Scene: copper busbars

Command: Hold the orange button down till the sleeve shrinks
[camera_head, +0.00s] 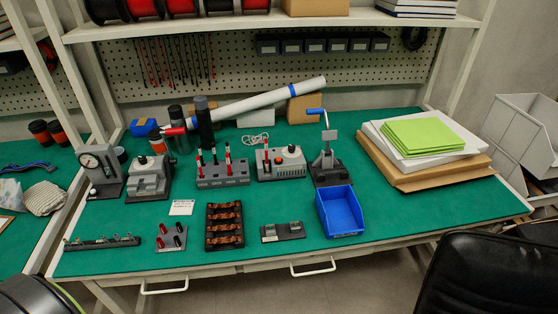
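A grey box (283,165) with a dark knob on top stands at the middle of the green bench. A small orange-red spot (278,160) shows on its top and may be the orange button; it is too small to be sure. A thin red-and-dark upright piece (266,157) stands at the box's left side. I cannot tell whether it carries a sleeve. A grey rack (222,174) to the left holds several upright pieces with red, white and dark parts. Neither of my grippers is in view, and nothing touches the grey box.
A blue bin (339,212) and a blue-handled press (328,160) stand right of the box. A black tray (225,226) holds copper-coloured parts. A dial gauge stand (101,171) is at the left. Stacked sheets (425,137) fill the right. The front right bench is clear.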

